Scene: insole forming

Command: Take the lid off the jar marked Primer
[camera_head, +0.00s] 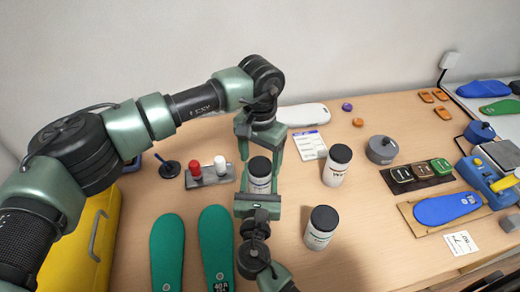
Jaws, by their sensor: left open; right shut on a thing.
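A white jar (259,184) with a black lid (260,166) stands upright in the middle of the table; its label is too small to read. My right gripper (259,190) reaches up from the bottom edge and is shut on this jar's body. My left gripper (261,152) is above the jar, open, its fingers spread on either side near the lid; I cannot tell whether they touch it. Two similar black-lidded jars stand to the right, one farther back (337,166) and one nearer (320,228). Which label reads Primer is not legible.
A rack with a red and a white bottle (209,173) stands close left of the held jar. Green insoles (217,250) lie at the front left beside a yellow case (80,245). A grey round container (381,150) and a blue insole on a board (446,208) lie right.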

